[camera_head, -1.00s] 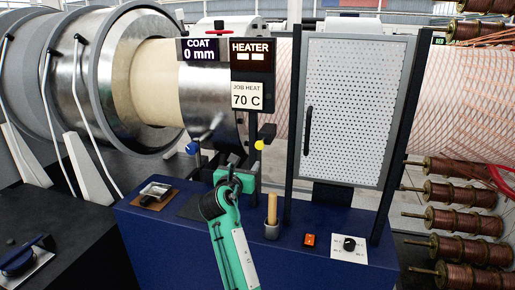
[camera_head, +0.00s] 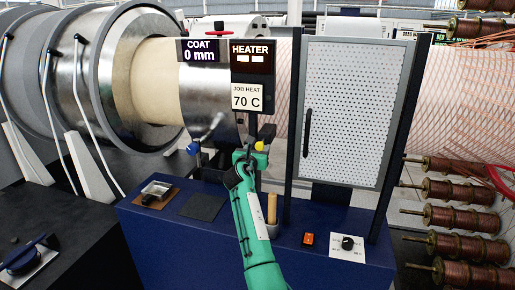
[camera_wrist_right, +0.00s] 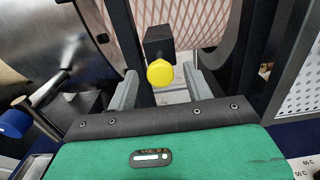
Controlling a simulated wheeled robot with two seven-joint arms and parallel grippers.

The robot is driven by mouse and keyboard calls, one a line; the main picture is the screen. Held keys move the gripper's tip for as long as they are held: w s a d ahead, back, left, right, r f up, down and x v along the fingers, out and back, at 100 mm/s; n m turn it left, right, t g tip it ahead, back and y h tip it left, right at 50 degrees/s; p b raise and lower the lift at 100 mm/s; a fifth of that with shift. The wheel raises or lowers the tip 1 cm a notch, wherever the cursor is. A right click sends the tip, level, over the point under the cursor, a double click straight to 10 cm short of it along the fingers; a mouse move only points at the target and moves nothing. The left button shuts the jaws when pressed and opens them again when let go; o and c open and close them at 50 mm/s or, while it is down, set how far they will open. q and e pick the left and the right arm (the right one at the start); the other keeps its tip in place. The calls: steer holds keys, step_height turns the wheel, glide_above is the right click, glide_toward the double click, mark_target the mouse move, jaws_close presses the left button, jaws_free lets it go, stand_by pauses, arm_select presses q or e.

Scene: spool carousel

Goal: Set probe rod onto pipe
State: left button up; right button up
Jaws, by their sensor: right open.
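The pipe (camera_head: 155,85) runs across the upper left, cream-coloured with a bare steel section beside the display posts. A yellow round knob (camera_head: 260,146) on a black block stands in front of it; the knob (camera_wrist_right: 161,73) shows large in the right wrist view. A blue knob (camera_head: 193,149) on a steel rod sits to its left, also in the wrist view (camera_wrist_right: 15,123). I cannot tell which belongs to the probe rod. My right gripper (camera_head: 250,156) is open, its fingers (camera_wrist_right: 160,88) either side of the yellow knob, apart from it. My left gripper is out of view.
The blue cabinet top (camera_head: 180,230) carries a dark pad (camera_head: 203,207), a wooden handle (camera_head: 272,207) in a cup, an orange switch (camera_head: 308,239) and a dial (camera_head: 348,243). A perforated door (camera_head: 355,110) stands right. Copper spools (camera_head: 460,193) line the far right.

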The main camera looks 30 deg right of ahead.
mark_target(259, 146)
jaws_close()
steer(key=shift+w+d+r, duration=0.15)
steer(key=shift+w+d, duration=0.05)
steer(key=shift+d, duration=0.1)
steer(key=shift+p+x, duration=0.35)
steer(key=shift+x, duration=0.8)
steer(key=shift+a, duration=0.1)
steer(key=shift+c, duration=1.3)
jaws_free()
steer(key=shift+o, duration=1.3)
